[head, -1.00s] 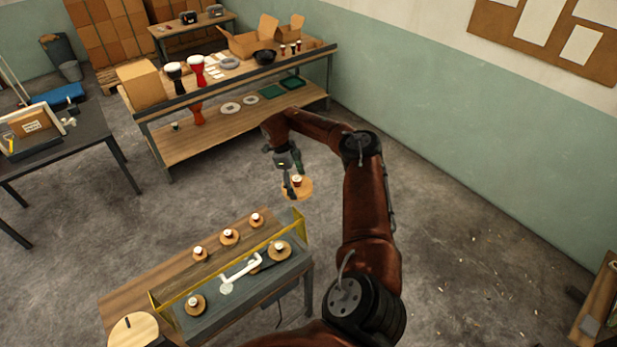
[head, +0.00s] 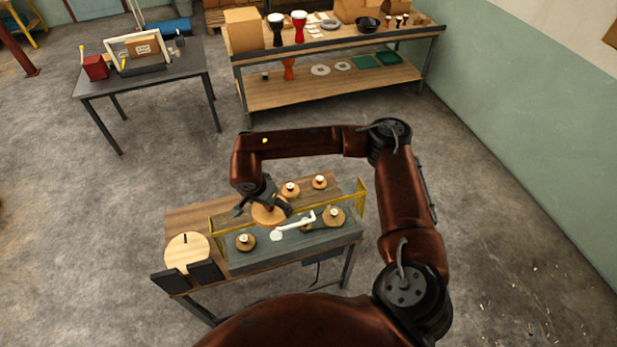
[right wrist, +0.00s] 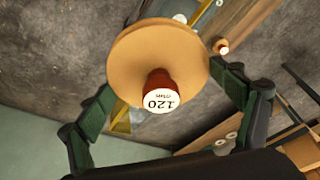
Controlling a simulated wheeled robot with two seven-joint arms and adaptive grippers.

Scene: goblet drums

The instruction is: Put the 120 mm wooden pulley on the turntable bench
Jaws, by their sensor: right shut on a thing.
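The 120 mm wooden pulley (right wrist: 135,50) is a round tan disc with a red-brown hub and a white cap reading 120. My right gripper (right wrist: 162,82) has its fingers on opposite sides of the disc and is shut on it. In the head view the pulley (head: 268,215) hangs in my right gripper (head: 264,203) over the middle of a wood-topped bench, near its yellow-edged clear guard. A pale round disc with a dark pin (head: 186,252), which looks like a turntable, is at the bench's left end. My left gripper is out of view.
Smaller pulleys stand around the held one, including one behind (head: 319,182), one front left (head: 245,243) and one right (head: 334,218). A white crank-shaped part (head: 297,224) lies on the grey strip. A drum shelf (head: 330,95) and dark table (head: 140,85) stand farther back.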

